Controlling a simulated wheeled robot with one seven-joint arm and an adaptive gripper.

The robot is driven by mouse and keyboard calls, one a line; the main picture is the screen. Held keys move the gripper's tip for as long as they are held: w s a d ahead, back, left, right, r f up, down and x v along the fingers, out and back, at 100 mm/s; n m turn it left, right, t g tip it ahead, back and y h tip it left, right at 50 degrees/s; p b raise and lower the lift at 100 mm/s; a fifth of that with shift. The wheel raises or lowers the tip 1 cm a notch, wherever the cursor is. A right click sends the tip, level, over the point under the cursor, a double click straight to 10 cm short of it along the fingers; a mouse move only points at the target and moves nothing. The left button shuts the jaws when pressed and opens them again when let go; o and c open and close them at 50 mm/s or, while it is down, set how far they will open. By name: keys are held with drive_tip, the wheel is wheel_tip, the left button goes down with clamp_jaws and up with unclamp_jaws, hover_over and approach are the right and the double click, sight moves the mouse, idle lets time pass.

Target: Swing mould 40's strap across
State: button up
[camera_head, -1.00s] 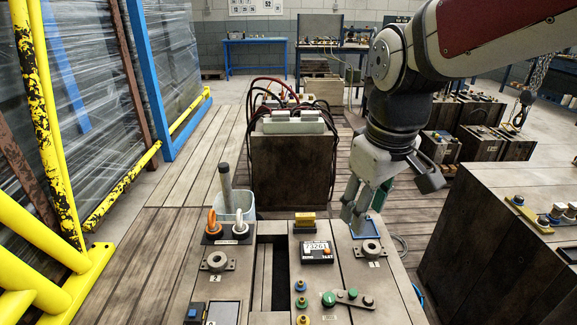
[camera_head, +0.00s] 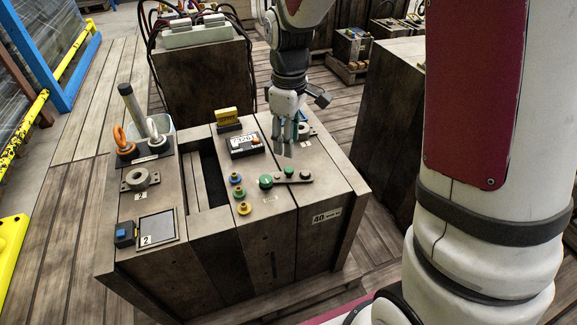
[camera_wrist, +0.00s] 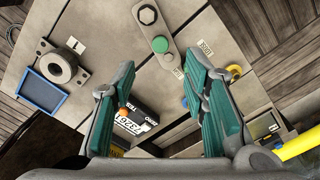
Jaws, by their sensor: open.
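Mould 40 is a dark block with the label 40 (camera_head: 320,217) on its front. In the wrist view the strap (camera_wrist: 171,62) shows with a green knob (camera_wrist: 160,45) and a hex bolt (camera_wrist: 147,14). My gripper (camera_head: 283,150) points down just behind the strap, apart from it. In the wrist view its teal-padded fingers (camera_wrist: 160,75) are spread and empty.
Beside the strap are blue and yellow buttons (camera_head: 238,192), a counter box (camera_head: 245,146) and a yellow block (camera_head: 227,116). Rings and a cup (camera_head: 158,137) stand at the left. A ring boss (camera_wrist: 60,66) and blue-framed tray (camera_wrist: 42,92) lie nearby. Another block (camera_head: 385,120) stands right.

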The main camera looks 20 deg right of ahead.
sight(289, 169)
wheel_tip(289, 169, down, 9)
drive_tip(key=shift+r+b, duration=0.1)
drive_tip(key=shift+b, duration=1.15)
drive_tip(key=shift+c, duration=0.3)
clamp_jaws()
